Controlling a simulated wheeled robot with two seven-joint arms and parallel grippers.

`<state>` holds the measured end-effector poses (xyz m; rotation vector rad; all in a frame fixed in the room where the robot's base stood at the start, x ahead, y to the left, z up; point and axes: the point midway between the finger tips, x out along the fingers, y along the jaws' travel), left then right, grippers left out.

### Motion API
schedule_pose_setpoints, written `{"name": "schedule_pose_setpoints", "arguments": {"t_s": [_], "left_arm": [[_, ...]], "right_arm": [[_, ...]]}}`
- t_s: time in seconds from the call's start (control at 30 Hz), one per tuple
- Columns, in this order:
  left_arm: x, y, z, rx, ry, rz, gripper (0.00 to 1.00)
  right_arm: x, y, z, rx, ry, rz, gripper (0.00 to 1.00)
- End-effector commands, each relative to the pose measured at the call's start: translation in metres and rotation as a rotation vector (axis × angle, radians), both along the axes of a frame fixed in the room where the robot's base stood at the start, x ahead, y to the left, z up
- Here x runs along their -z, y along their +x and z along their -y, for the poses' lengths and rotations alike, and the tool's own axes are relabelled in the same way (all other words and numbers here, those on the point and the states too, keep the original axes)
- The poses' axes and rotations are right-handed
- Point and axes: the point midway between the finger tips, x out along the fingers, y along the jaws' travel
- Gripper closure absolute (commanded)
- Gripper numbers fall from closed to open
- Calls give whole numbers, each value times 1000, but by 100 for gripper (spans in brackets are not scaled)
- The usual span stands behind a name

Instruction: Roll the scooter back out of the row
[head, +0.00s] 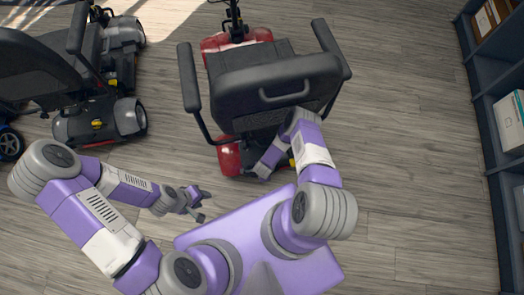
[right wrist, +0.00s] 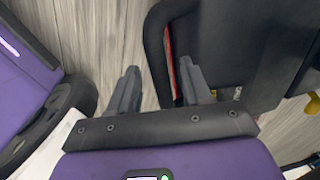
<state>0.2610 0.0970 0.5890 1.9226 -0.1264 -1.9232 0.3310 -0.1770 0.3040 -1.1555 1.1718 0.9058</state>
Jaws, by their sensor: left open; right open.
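A red scooter with a black seat (head: 275,85) stands in front of me, its back toward me. Its seat back has a bar handle, and black armrests stick out on both sides. Its red rear body (head: 229,158) shows below the seat, partly hidden by my right arm. My left gripper (head: 203,205) is open and empty over the floor, left of and behind the scooter.
A dark scooter (head: 103,118) stands to the left, with more scooter parts behind it. A dark shelf (head: 485,95) with boxes lines the right edge. The wooden floor (head: 410,150) between the red scooter and the shelf is clear.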

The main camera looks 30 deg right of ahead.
Motion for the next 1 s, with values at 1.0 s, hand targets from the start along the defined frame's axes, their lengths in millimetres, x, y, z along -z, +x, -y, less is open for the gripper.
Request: {"name": "schedule_pose_setpoints", "arguments": {"t_s": [1.0], "left_arm": [[-59, 0, 0, 0, 0, 0, 57]], "right_arm": [[-69, -1, -9, -25, 0, 2, 68]]}}
